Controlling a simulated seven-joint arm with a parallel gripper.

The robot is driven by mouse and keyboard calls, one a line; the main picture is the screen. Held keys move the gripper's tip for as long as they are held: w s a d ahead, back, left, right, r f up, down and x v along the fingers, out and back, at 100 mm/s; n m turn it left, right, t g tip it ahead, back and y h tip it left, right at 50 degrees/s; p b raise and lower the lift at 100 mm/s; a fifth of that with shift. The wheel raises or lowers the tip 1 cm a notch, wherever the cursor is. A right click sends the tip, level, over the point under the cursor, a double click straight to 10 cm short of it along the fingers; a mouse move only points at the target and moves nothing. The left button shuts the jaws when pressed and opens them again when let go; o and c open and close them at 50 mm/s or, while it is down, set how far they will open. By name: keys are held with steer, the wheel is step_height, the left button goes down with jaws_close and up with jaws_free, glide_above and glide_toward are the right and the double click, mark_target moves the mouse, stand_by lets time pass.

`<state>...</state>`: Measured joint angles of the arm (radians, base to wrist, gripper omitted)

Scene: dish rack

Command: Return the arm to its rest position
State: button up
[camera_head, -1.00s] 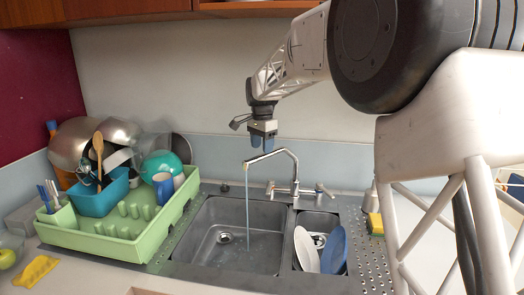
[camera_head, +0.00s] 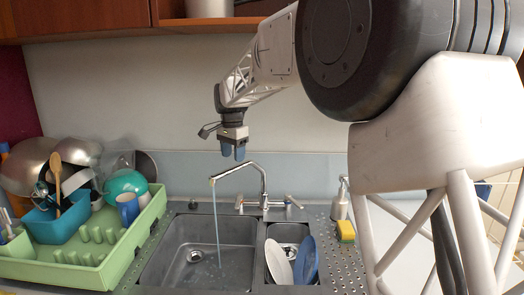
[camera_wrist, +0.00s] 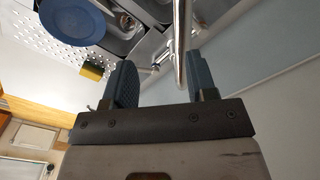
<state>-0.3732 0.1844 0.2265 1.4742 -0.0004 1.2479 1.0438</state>
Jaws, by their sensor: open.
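My gripper (camera_head: 233,150) hangs above and behind the faucet (camera_head: 245,185), with its fingers pointing down. It is empty. In the wrist view my gripper (camera_wrist: 160,85) shows two blue-grey fingers spread apart, with the metal faucet pipe (camera_wrist: 182,40) seen beyond the gap between them. I cannot tell from the pictures exactly how far the pipe is from the fingers. My arm reaches in from the upper right of the head view.
Water runs from the faucet into the sink (camera_head: 200,250). A white plate (camera_head: 278,262) and a blue plate (camera_head: 305,260) stand in the small basin. A green dish rack (camera_head: 100,255) stands at left, a soap bottle (camera_head: 340,200) and yellow sponge (camera_head: 346,230) at right.

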steer(key=s+d+r+n+t, duration=0.15)
steer(key=s+d+n, duration=0.25)
steer(key=s+d, duration=1.85)
steer(key=s+d+f+n, duration=0.1)
steer(key=s+d+f, duration=0.2)
steer(key=s, duration=0.6)
steer(key=s+d+f+n, duration=0.1)
steer(key=s+d+f, duration=0.2)
steer(key=s, duration=0.6)
steer(key=s+d+f+n, duration=0.1)
steer(key=s+d+f, duration=0.2)
steer(key=s, duration=0.6)
steer(key=shift+s+f+t, duration=0.15)
steer(key=shift+f+t, duration=0.3)
